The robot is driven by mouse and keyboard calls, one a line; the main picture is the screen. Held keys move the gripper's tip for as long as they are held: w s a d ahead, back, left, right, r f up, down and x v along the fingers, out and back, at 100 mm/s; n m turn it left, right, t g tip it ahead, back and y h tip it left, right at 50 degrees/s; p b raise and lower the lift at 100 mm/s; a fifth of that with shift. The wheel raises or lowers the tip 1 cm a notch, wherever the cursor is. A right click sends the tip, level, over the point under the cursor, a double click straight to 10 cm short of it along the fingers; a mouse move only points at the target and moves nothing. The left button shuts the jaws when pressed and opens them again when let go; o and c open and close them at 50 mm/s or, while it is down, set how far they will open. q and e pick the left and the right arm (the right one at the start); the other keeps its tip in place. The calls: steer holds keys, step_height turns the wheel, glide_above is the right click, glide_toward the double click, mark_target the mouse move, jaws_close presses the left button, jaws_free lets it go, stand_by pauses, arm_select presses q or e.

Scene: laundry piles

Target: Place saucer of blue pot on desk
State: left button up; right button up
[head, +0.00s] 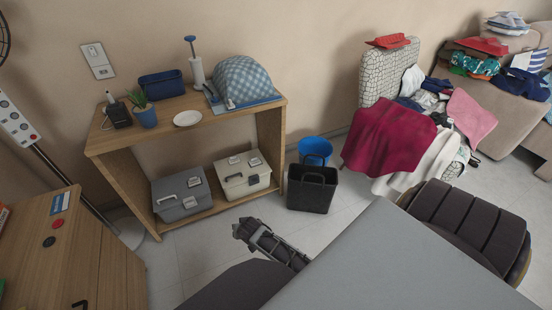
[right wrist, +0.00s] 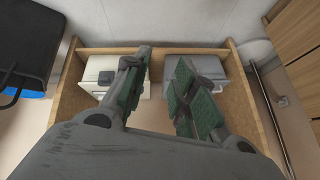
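A small white saucer (head: 187,118) lies flat and empty on top of the wooden shelf unit (head: 262,104). The blue pot (head: 146,117) with a green plant stands just left of it, apart from it. A grey desk top (head: 390,262), bare where seen, fills the lower right of the head view. My right gripper (head: 240,229) is in front of the shelf unit, low and well away from the saucer. In the right wrist view its green-padded fingers (right wrist: 160,70) are apart with nothing between them. My left gripper is out of view.
The shelf top also holds a blue bin (head: 162,84), a plunger-like item (head: 197,72) and a checked dome (head: 243,80). Two toolboxes sit below.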

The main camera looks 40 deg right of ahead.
steer(key=s+f+n+g, duration=0.1)
steer(key=s+f+n, duration=0.1)
steer(key=s+f, duration=0.3)
steer(key=s+f+n+g, duration=0.2)
steer(key=s+f+n, duration=0.1)
steer(key=s, duration=0.8)
steer(key=s+f+n+g+y, duration=0.1)
steer(key=s+f+n, duration=0.2)
steer(key=s+f, duration=0.3)
steer(key=shift+s+a+f+g, duration=0.3)
steer(key=shift+s, duration=0.85)
steer(key=shift+w, duration=0.1)
jaws_close()
